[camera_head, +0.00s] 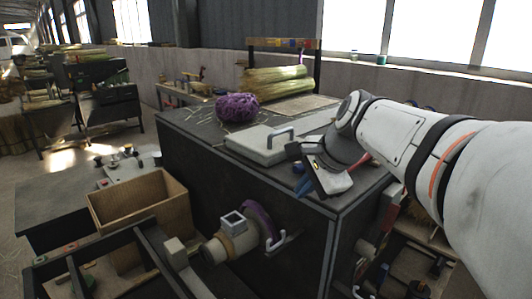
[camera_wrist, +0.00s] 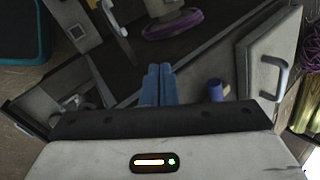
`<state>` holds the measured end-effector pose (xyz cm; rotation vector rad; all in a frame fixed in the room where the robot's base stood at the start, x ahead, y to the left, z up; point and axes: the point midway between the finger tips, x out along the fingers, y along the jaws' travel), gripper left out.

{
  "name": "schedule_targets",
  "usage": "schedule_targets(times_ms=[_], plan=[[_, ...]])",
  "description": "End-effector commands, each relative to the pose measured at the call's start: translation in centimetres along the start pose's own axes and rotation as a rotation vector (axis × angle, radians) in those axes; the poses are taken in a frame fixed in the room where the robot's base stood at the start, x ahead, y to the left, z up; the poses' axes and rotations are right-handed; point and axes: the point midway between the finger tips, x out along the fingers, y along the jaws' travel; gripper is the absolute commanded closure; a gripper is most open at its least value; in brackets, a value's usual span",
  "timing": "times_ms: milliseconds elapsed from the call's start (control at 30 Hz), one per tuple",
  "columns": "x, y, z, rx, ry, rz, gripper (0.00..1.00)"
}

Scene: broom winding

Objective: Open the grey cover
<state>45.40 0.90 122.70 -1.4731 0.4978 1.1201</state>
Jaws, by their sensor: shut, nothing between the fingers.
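The grey cover (camera_head: 258,146) is a flat, light-grey panel lying on top of the dark machine cabinet (camera_head: 262,200), with a raised bar handle (camera_head: 282,134). In the wrist view the cover (camera_wrist: 255,62) is at the right, its pale handle (camera_wrist: 281,76) near its outer edge. My gripper (camera_head: 305,187) is over the cabinet's front edge, to the right of the cover and apart from it. In the wrist view its two blue fingers (camera_wrist: 155,82) are together and empty, pointing away from the cover.
A purple coil (camera_head: 237,107) and a straw bundle (camera_head: 275,82) lie behind the cover. A winding spindle (camera_head: 232,240) sticks out of the cabinet's front. An open wooden box (camera_head: 140,208) stands at the left. A blue-purple cylinder (camera_wrist: 216,90) is near the cover.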

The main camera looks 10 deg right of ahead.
Motion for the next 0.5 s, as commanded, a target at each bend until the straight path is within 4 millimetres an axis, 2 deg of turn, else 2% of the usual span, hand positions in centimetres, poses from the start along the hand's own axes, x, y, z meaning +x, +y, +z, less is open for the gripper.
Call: schedule_targets(times_ms=[33, 200, 300, 500], plan=[[1.1, -1.4, -1.3, 0.135, -0.02, -0.039, 1.0], [1.1, -7.1, -4.8, 0.608, -0.139, -0.157, 1.0], [0.9, -9.9, -6.9, 0.847, -0.226, -0.209, 1.0], [0.0, -13.5, -9.9, 1.167, -0.376, -0.258, 1.0]])
